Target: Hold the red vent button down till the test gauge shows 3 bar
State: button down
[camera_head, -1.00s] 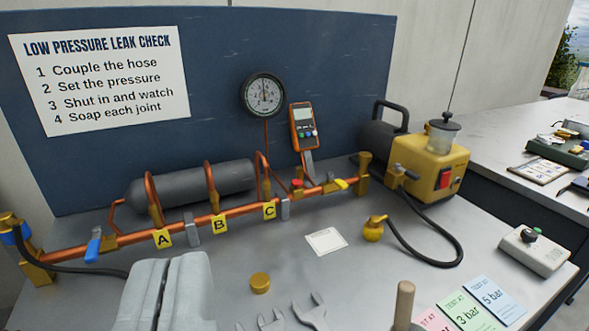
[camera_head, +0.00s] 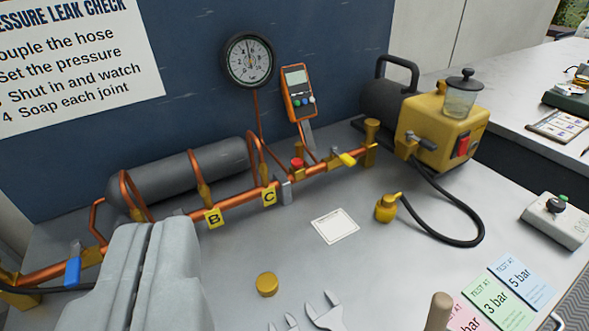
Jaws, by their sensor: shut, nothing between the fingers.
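The red vent button (camera_head: 297,163) stands on a brass fitting on the copper pipe, right of the yellow C tag. The test gauge (camera_head: 248,60) is a round black-rimmed dial on the blue back panel. Its needle points roughly straight up; the figures are too small to read surely. My gripper (camera_head: 150,228) is at the lower left, its pale grey fingers shut and empty. In the picture it is well left of and below the button, apart from it, and hides part of the pipe.
An orange handheld meter (camera_head: 299,92) stands behind the button, and a yellow-handled valve (camera_head: 347,159) is just right of it. A yellow pump (camera_head: 436,130) with a black hose is farther right. A brass cap (camera_head: 266,284), a card (camera_head: 335,225) and spanners lie on the bench.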

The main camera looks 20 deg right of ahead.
jog(key=w+d+f+m+g+h, duration=0.1)
jog(key=w+d+m+g, duration=0.15)
jog(key=w, duration=0.65)
jog(key=w+d+f+m+g, duration=0.1)
jog(key=w+d+m, duration=0.2)
jog(key=w, duration=0.6)
jog(key=m+g, duration=0.4)
jog(key=m, duration=0.1)
send_over(297, 164)
notch_tip(297, 164, down, 9)
jog(key=shift+s+h, duration=0.15)
jog(key=shift+h, duration=0.25)
jog(key=shift+f, duration=4.35)
jog(key=shift+f, duration=0.9)
